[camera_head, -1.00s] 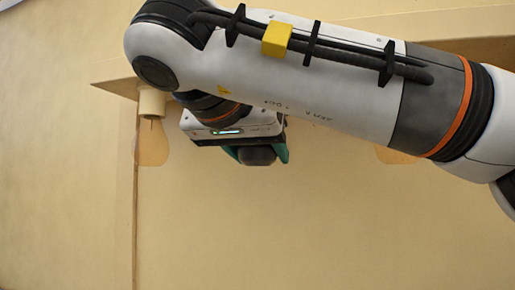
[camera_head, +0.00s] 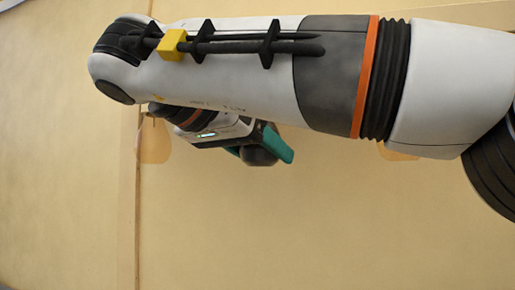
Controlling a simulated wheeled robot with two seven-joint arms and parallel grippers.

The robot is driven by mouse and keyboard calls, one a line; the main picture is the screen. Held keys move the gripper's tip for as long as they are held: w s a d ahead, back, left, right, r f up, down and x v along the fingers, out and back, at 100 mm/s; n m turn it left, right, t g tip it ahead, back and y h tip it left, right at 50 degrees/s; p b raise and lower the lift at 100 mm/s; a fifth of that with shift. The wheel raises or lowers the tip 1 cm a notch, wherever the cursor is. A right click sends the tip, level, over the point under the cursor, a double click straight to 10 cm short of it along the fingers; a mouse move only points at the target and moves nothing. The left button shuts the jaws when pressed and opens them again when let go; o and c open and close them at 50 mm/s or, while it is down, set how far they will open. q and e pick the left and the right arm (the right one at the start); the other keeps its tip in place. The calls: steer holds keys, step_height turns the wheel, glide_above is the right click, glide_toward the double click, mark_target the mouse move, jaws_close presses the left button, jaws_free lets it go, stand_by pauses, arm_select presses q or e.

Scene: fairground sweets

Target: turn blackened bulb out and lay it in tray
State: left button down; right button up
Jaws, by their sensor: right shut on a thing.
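The blackened bulb (camera_head: 259,158) is a dark rounded shape under my right gripper, in the middle of the head view. My right gripper (camera_head: 261,151) has teal fingers on either side of it and is shut on it. My right arm crosses the upper picture from the right and hides whatever is directly above the gripper, so I cannot tell whether the bulb still touches a socket. My left gripper and the tray are not in view.
A clear amber bulb (camera_head: 154,146) hangs left of the gripper, by a thin vertical post (camera_head: 137,220). Another pale bulb (camera_head: 398,153) shows partly below my arm on the right. The plain tan wall (camera_head: 320,230) below is clear.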

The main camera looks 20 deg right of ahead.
steer(key=shift+f+b, duration=1.05)
steer(key=shift+f, duration=1)
steer(key=s+a+f+p, duration=0.1)
steer(key=s+a+f, duration=0.2)
steer(key=a, duration=0.3)
steer(key=shift+s+a, duration=0.25)
steer(key=shift+s, duration=0.2)
